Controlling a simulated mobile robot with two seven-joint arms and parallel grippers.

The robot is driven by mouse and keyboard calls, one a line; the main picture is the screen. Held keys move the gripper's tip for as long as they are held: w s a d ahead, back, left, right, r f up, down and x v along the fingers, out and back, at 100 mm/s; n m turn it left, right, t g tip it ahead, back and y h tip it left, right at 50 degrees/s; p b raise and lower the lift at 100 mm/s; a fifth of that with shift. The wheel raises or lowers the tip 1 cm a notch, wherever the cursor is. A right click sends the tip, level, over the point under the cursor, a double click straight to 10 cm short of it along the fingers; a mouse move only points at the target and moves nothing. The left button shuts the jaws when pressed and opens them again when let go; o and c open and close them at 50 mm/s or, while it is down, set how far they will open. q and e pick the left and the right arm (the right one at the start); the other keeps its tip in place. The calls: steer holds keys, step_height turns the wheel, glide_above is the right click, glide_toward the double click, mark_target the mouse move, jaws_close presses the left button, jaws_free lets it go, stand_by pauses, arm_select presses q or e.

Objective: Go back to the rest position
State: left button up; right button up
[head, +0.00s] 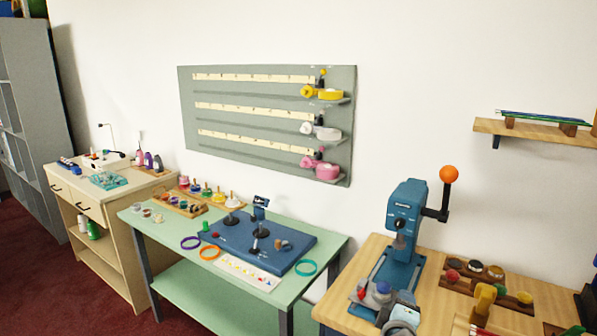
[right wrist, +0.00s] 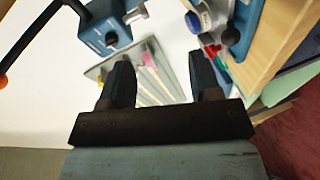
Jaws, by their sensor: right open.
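My right gripper (right wrist: 160,72) shows in the right wrist view with its two dark fingers apart and nothing between them. Beyond the fingers are the white wall and the grey-green wall board (right wrist: 143,82), both away from the fingertips. The blue press (right wrist: 105,25) is at the upper left of that view, and the wooden table's edge (right wrist: 272,50) is at the upper right. I cannot clearly make out the right gripper in the head view. My left gripper is in neither view.
In the head view, the blue press (head: 404,215), with an orange-knobbed lever, stands on the wooden table (head: 355,255). The green table (head: 150,225) holds a blue board (head: 295,250) and rings. A wall shelf (head: 550,131) is at right; a drawer cabinet (head: 95,191) is at left.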

steer(key=s+a+f+m+g+y+p, duration=0.1)
steer(key=s+f+m+y+p, duration=0.1)
steer(key=s, duration=0.9)
steer(key=s+a+f+m+g+y+p, duration=0.1)
steer(key=s+f+m+y+p, duration=0.2)
steer(key=s+f, duration=0.3)
steer(key=s+a+f+m+g+y+p, duration=0.1)
steer(key=s+f+m+y+p, duration=0.2)
steer(key=s, duration=1.2)
steer(key=shift+s+a+f+g+y, duration=0.3)
steer(key=shift+s+f+y, duration=0.1)
steer(key=shift+f, duration=0.25)
